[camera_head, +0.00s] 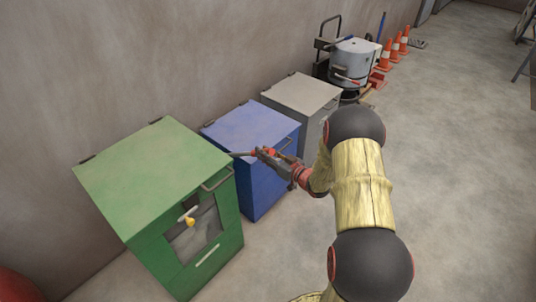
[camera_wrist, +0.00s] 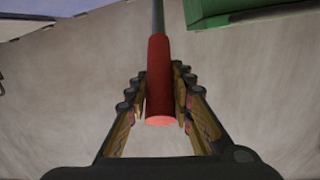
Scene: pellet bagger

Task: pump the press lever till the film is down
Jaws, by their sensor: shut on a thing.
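The press lever is a grey rod with a red grip (camera_wrist: 158,70). In the wrist view the grip lies between the fingers of my gripper (camera_wrist: 159,96), and the rod runs away from me toward the top. In the head view the dark rod (camera_head: 241,154) points left toward the upper right side of the green cabinet (camera_head: 155,172), and my gripper (camera_head: 268,155) is shut around its right end. The cabinet has a grey window (camera_head: 197,233) and a yellow knob (camera_head: 190,222) on its front. I cannot make out the film for certain.
A blue cabinet (camera_head: 250,128) and a grey cabinet (camera_head: 300,93) stand in a row behind the green one, along the wall. A grey drum (camera_head: 354,60) and orange cones (camera_head: 395,48) stand further back. The floor (camera_head: 455,130) to the right is clear.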

